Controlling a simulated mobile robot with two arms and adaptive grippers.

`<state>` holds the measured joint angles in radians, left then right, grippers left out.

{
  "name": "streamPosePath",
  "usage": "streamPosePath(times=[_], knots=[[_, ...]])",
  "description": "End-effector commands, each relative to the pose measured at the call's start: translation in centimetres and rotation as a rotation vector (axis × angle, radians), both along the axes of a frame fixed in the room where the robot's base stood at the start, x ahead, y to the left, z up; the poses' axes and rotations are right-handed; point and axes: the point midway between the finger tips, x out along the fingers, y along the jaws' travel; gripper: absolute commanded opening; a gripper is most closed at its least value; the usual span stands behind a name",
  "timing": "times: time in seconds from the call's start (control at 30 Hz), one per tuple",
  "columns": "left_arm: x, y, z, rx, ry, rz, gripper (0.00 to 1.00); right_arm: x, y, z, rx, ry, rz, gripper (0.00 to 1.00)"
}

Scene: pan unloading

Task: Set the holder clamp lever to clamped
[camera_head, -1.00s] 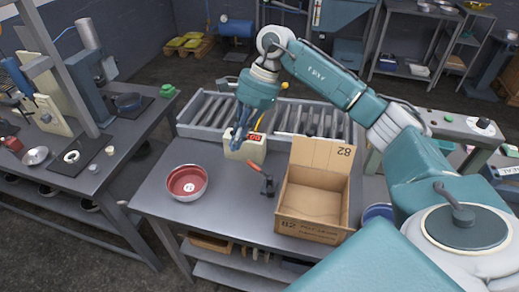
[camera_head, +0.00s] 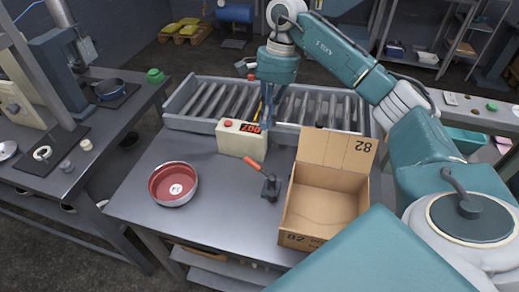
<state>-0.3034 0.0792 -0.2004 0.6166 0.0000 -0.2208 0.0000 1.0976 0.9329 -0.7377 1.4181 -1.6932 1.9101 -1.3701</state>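A small black clamp (camera_head: 270,187) stands on the grey table, between the red pan and the cardboard box. Its lever with an orange-red handle (camera_head: 254,166) slants up to the left from the clamp. My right gripper (camera_head: 267,118) points down by the right end of the beige display box, behind the clamp and apart from the lever. Its fingers are small and dark here, so I cannot tell whether they are open. My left gripper is not in view.
A red pan (camera_head: 173,184) sits on the left of the table (camera_head: 215,220). A beige box with a red display (camera_head: 240,138) stands behind the clamp. An open cardboard box (camera_head: 325,205) is to the right. A roller conveyor (camera_head: 200,103) runs along the back.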

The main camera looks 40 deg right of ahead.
Motion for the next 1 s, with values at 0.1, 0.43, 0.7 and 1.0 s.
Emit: streamPosePath(times=[0.1, 0.43, 0.7, 1.0], knots=[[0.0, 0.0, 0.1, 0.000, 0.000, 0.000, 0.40, 0.0, 0.0, 0.1, 0.001, 0.000, 0.000, 0.00], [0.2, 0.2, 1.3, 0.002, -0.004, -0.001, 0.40, -0.3, 0.7, -2.6, 0.001, 0.006, 0.002, 0.00], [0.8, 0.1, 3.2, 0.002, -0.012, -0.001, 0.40, -0.5, 1.8, -7.3, 0.002, 0.004, 0.002, 0.00], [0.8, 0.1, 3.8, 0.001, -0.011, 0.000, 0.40, -0.5, 2.3, -9.7, 0.001, 0.000, 0.000, 0.00]])
